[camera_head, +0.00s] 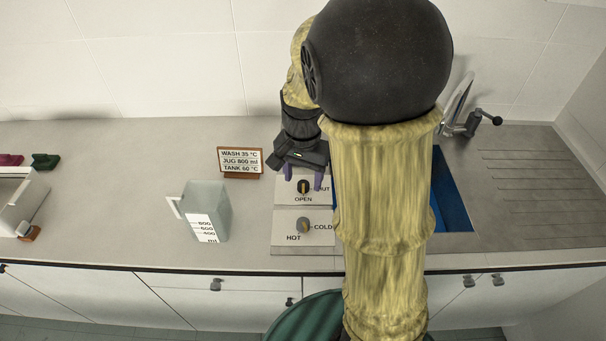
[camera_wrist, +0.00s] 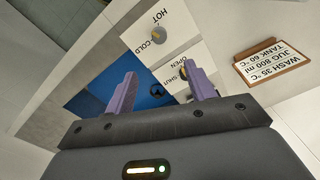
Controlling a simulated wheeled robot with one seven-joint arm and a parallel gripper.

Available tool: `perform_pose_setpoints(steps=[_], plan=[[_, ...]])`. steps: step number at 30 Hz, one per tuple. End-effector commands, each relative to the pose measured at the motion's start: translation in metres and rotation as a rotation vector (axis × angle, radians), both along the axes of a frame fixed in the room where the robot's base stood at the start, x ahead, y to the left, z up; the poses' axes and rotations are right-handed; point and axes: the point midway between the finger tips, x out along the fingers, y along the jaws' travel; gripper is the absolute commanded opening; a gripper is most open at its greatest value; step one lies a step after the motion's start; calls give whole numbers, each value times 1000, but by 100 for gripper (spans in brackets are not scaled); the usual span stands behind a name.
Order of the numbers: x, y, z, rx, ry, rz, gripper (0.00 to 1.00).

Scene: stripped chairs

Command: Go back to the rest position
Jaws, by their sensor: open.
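My gripper (camera_head: 304,181) is in the head view, just above the OPEN/SHUT panel on the counter. In the wrist view its two purple fingers (camera_wrist: 160,93) stand apart with nothing between them. The OPEN/SHUT knob (camera_head: 303,187) shows close to the fingertips in the head view; it also shows beside the right finger in the wrist view (camera_wrist: 184,73). I cannot tell whether a finger touches it. The HOT/COLD knob (camera_head: 304,225) is on the panel below. My arm hides part of the counter and sink.
A clear jug (camera_head: 207,211) with a marked scale stands left of the panels. A brown-framed sign (camera_head: 240,162) stands behind it. The blue sink (camera_head: 452,200) and a tap (camera_head: 470,123) are at right. A white box (camera_head: 17,200) is far left. Counter between box and jug is clear.

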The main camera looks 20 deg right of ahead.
Motion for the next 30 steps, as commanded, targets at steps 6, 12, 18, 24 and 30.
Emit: perform_pose_setpoints(steps=[6, 12, 18, 24, 30], plan=[[0, 0, 0, -1, 1, 0, 55], [0, 0, 0, 0, 1, 0, 55], [-9, -3, -3, 3, -19, 63, 55], [-46, -3, -13, -16, -119, 375, 55], [-77, 1, -20, -74, -209, 671, 55]])
